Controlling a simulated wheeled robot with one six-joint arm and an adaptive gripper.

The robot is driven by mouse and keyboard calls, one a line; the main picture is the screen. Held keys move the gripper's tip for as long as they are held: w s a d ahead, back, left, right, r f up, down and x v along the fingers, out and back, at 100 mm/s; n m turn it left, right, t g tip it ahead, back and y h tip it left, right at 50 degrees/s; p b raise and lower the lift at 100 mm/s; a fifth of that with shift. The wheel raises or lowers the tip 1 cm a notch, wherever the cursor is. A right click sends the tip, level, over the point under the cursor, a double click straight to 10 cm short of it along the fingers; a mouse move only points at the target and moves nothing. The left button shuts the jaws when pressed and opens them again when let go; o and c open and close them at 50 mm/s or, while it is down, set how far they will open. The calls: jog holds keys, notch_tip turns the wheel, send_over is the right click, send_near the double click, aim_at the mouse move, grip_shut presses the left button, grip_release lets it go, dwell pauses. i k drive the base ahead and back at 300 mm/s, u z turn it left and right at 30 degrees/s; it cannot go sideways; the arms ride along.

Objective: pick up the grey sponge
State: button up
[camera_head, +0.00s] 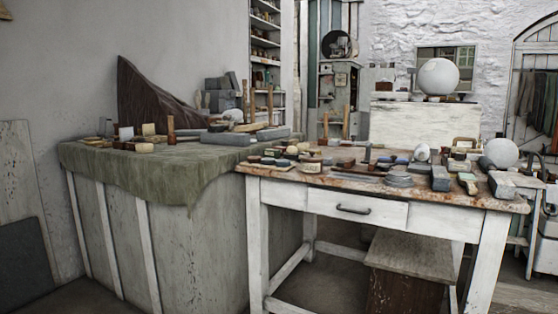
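Several grey block-shaped things are in view, and I cannot tell which one is the grey sponge. One grey block (440,178) stands near the right front of the white worktable (356,208). Another grey block (501,185) is at the table's right front corner. A long flat grey block (232,138) lies on the cloth-covered bench (138,170) at left, with another behind it to the right. My gripper is not in view.
The worktable top is crowded with small blocks, tools and a pale sphere (421,153). A larger sphere (502,153) is at right, and a big one (438,77) stands behind. A wooden stool (411,257) is under the table. Some floor shows at lower left.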

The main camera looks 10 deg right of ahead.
aim_at(328, 160)
jog(key=u, duration=0.2)
jog(key=i, duration=0.8)
jog(key=z, duration=0.65)
jog(key=i, duration=0.85)
jog(key=z, duration=0.9)
